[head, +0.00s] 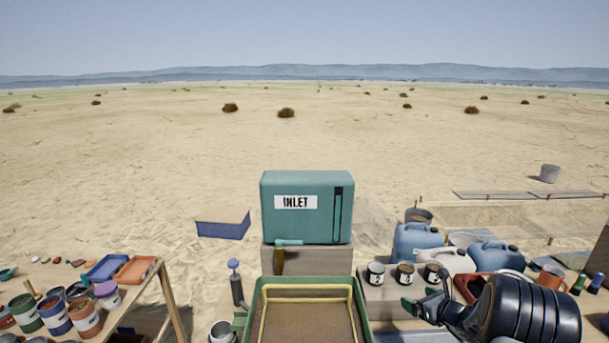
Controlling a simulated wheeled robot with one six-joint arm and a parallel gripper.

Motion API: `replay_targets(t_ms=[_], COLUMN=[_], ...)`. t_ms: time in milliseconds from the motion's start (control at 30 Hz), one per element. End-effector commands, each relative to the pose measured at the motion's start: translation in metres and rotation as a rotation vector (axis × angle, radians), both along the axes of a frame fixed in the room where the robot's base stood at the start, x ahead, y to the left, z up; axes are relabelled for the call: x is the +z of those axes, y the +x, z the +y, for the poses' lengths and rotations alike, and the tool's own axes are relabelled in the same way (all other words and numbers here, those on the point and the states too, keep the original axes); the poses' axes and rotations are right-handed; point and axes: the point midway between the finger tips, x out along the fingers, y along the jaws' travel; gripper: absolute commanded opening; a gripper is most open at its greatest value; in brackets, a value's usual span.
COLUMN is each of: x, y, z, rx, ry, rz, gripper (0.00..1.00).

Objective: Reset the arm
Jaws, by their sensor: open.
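My arm shows at the lower right, with its thick black ribbed link nearest the camera. My gripper (422,290) is at the left end of it, with its jaws apart. I see nothing held between them. It is over the right-hand work area, just in front of several small labelled cups (405,274) and to the right of the green-rimmed tray (256,300). The cups partly overlap the gripper in the picture, so I cannot tell whether it touches one.
A teal box marked INLET (306,225) stands on a block behind the tray. Blue jugs (416,240) and a white jug (446,260) stand right, behind the gripper. A wooden table (150,277) with paint cans is at left. Open sand lies beyond.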

Motion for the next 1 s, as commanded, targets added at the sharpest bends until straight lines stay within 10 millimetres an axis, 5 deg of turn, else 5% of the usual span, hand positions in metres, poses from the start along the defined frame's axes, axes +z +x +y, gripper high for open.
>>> replay_targets(t_ms=[267, 567, 767, 1000], x=[-0.014, -0.031, -0.023, 0.002], y=[-0.015, -0.059, -0.104, -0.198], z=[0.007, 0.042, 0.083, 0.136], rx=[0.128, 0.441, 0.809, 1.539], ry=[-0.136, -0.344, -0.584, -1.088], rz=[0.006, 0.045, 0.019, -0.11], gripper=[0.95, 0.95, 0.95, 0.95])
